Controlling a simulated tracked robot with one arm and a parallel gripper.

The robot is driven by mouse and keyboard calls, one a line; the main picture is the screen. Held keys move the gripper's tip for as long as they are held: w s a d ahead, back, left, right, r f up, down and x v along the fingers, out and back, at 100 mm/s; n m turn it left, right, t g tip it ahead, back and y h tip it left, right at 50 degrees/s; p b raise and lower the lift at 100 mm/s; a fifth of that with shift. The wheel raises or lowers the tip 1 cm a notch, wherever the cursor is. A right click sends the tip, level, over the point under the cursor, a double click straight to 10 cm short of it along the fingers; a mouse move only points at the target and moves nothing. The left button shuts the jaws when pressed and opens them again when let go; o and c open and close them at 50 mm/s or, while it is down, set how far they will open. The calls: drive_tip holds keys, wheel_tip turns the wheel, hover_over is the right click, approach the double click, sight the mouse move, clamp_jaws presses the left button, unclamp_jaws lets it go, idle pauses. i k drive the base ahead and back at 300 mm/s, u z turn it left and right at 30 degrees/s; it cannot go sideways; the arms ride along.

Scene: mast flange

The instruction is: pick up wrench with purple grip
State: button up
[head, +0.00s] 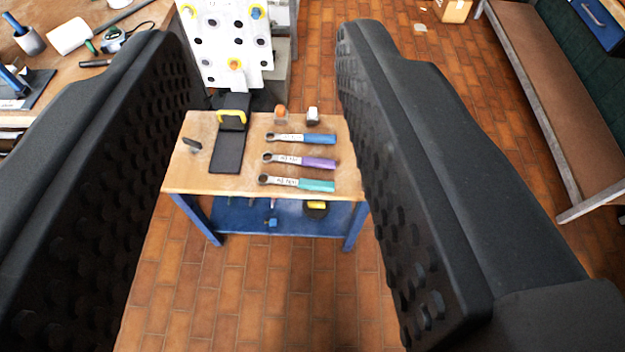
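The wrench with the purple grip (318,162) lies flat on a small wooden-topped table (205,180). Its metal head points left and its grip points right. It lies between a blue-grip wrench (318,139) behind it and a teal-grip wrench (316,185) in front of it. My gripper (262,60) is wide open and empty. Its two black, textured fingers frame the table left and right, and it is well short of the wrenches. All three wrenches show in full between the fingers.
A black strap-like piece (228,152) with a yellow part lies left of the wrenches. Two small blocks stand behind them. A white panel (226,40) with holes rises behind the table. A cluttered workbench (150,15) is at left, a bench (550,90) at right. Tiled floor (270,290) is clear in front.

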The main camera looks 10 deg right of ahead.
sight(306, 161)
drive_tip(key=k, duration=1)
drive_tip(key=u, duration=0.65)
drive_tip(key=i, duration=2.1)
drive_tip(key=z, duration=0.7)
drive_tip(key=i, duration=0.3)
drive_tip(key=z, duration=0.25)
